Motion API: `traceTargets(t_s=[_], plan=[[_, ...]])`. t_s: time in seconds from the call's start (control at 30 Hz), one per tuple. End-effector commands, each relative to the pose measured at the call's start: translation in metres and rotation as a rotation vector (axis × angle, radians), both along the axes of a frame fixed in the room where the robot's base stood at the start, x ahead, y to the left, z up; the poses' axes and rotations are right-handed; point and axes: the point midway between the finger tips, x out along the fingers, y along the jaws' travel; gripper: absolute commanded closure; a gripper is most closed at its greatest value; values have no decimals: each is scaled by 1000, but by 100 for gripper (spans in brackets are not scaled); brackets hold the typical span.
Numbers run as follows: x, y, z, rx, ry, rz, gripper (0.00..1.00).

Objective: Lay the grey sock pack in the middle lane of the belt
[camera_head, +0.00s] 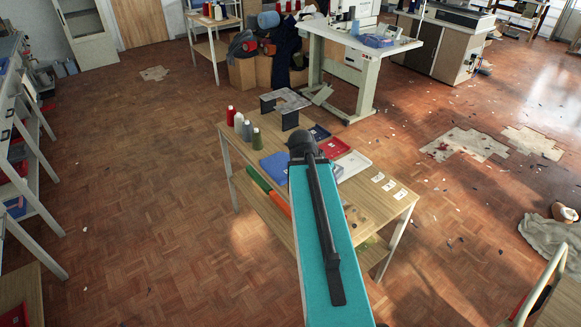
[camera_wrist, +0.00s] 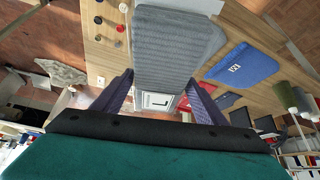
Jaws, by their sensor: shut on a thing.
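The grey sock pack (camera_wrist: 178,45) is a ribbed grey slab with rounded corners in the upper middle of the wrist view. My gripper (camera_wrist: 160,80) is shut on its near end, with one dark purple finger on each side. The pack is above the wooden table (camera_wrist: 265,37). In the head view my teal arm reaches over that table (camera_head: 359,199) and hides the gripper and the grey pack. I cannot make out a belt or its lanes in either view.
A blue pack (camera_wrist: 243,67) with a white label lies right of the grey pack; it shows left of my arm (camera_head: 275,166). Thread spools (camera_head: 239,122), a small dark stand (camera_head: 284,101), a red tray (camera_head: 334,147) and a white tray (camera_head: 353,163) stand around. White cards (camera_head: 389,185) lie at right.

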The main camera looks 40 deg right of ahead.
Motion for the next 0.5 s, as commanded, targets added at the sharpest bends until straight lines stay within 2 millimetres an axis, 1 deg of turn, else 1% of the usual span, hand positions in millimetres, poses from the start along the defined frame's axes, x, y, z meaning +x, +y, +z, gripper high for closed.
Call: traceTargets(t_s=[0.03, 0.2, 0.37, 0.5], plan=[[-15, -13, -3, 0, 2, -53, 64], [-61, -49, -18, 2, 3, -226, 64], [-107, -78, -31, 1, 5, -385, 64], [-149, -98, -41, 0, 4, -520, 64]])
